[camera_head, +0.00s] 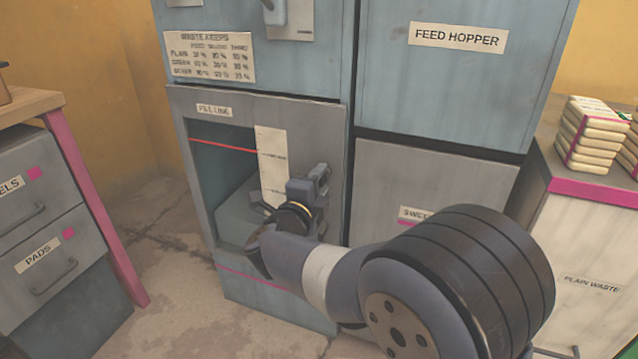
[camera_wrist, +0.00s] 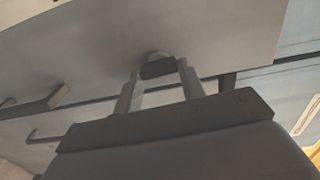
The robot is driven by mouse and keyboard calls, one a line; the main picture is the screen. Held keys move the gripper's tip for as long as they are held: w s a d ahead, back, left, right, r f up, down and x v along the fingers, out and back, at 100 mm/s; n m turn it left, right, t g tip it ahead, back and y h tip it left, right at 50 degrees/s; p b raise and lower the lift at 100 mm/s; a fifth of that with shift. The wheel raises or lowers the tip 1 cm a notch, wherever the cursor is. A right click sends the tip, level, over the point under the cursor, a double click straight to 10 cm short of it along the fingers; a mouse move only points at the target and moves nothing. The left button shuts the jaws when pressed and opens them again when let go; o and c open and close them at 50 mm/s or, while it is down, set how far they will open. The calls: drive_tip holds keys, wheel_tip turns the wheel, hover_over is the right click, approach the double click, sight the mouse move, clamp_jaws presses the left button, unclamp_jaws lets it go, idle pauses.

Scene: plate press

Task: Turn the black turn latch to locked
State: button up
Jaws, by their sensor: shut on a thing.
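The black turn latch (camera_wrist: 157,69) shows in the wrist view as a small dark block in front of a pale round hub on a grey panel. My gripper (camera_wrist: 160,74) has one finger on each side of it and is shut on it. In the head view my gripper (camera_head: 320,174) is at the right edge of the opening in the grey lower-left front of the press (camera_head: 190,110). The latch is hidden there behind my gripper, and I cannot read whether it points to locked.
A feed hopper panel (camera_head: 450,80) is above a grey lower panel (camera_head: 430,175). A drawer cabinet (camera_head: 50,220) stands at left. A plain waste bin (camera_head: 585,245) at right has stacked pads (camera_head: 590,135) above it. Bare floor (camera_head: 160,240) lies between the cabinet and the press.

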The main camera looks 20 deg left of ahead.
drive_tip(key=shift+m, duration=0.5)
drive_tip(key=o, duration=1)
drive_tip(key=shift+s, duration=0.1)
drive_tip(key=s+p, duration=0.3)
drive_tip(key=s, duration=0.7)
drive_tip(key=shift+s+a, duration=0.3)
drive_tip(key=shift+a, duration=0.1)
